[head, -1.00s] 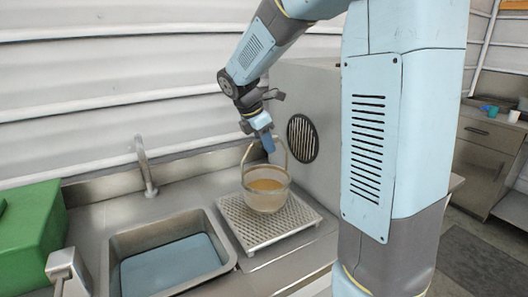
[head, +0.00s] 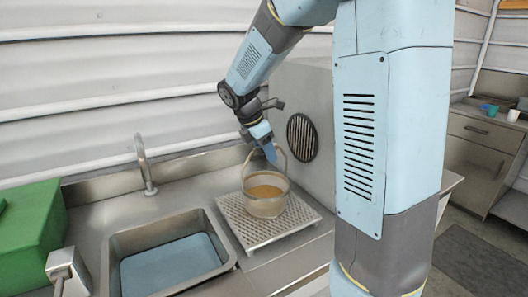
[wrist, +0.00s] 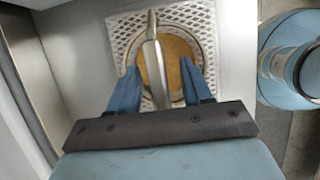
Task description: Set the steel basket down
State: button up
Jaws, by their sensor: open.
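The steel basket (head: 265,205) holds brown material and stands upright on a perforated metal drain rack (head: 256,236) right of the sink. Its tall loop handle (head: 283,158) rises above the rim. My gripper (head: 270,152) is at the top of the handle, pointing down. In the wrist view my gripper (wrist: 159,88) has its two blue fingers apart, with the handle (wrist: 152,55) running between them and a gap on each side. The basket (wrist: 183,50) lies below the fingers in that view, on the rack (wrist: 122,30).
A steel sink (head: 225,262) with a blue bottom and a tap (head: 145,165) lies left of the rack. A green box (head: 30,225) is at far left. A grey housing with a round black vent (head: 302,138) stands close behind and right of the basket.

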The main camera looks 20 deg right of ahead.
jog(key=w+v, duration=0.1)
jog(key=v, duration=1.1)
jog(key=s+d+f+m+t+y, duration=0.1)
jog(key=s+d+m+t+y, duration=0.1)
jog(key=s+m, duration=0.8)
jog(key=s+d+f+m+t+y, duration=0.1)
jog(key=s+d+m+t+y, duration=0.1)
jog(key=s+m, duration=0.8)
jog(key=s, duration=0.4)
jog(key=shift+s+f+t+y, duration=0.3)
jog(key=shift+s+t, duration=0.1)
jog(key=shift+d, duration=0.15)
